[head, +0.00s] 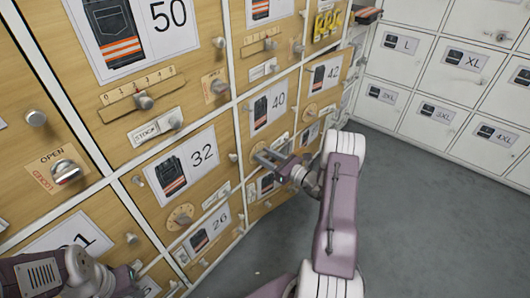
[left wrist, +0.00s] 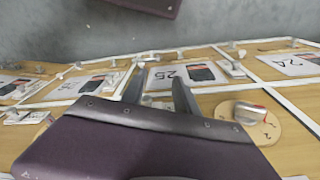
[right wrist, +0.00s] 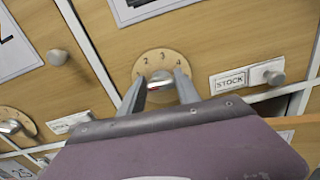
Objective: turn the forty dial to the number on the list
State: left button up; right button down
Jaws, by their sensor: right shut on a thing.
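The card numbered 40 (head: 268,105) is on a wooden door in the middle of the head view. My right gripper (head: 266,160) is below it at the front of that door. In the right wrist view, my right gripper (right wrist: 160,88) is shut on the knob (right wrist: 160,77) of a round dial (right wrist: 157,60). The numbers 2, 3 and 4 show on the dial; its lower part is hidden by the gripper. My left gripper (left wrist: 158,88) is open and empty in front of the lower doors. I cannot make out a list.
A STOCK label with a knob (right wrist: 240,80) is right of the dial. Other doors have similar dials, such as the dial by 32 (head: 181,215). White lockers (head: 437,115) with size labels stand at the right. The grey floor (head: 410,215) is clear.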

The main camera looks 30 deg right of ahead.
jog(key=m+p, duration=0.2)
jog(key=m, duration=0.1)
jog(key=shift+r, duration=0.15)
jog(key=shift+d+m+p, duration=0.1)
jog(key=shift+m+p, duration=0.65)
jog(key=shift+m, duration=0.05)
jog(key=shift+f+m, duration=0.2)
jog(key=shift+m, duration=0.1)
jog(key=c, duration=0.9)
grip_release()
jog(key=shift+o, duration=0.2)
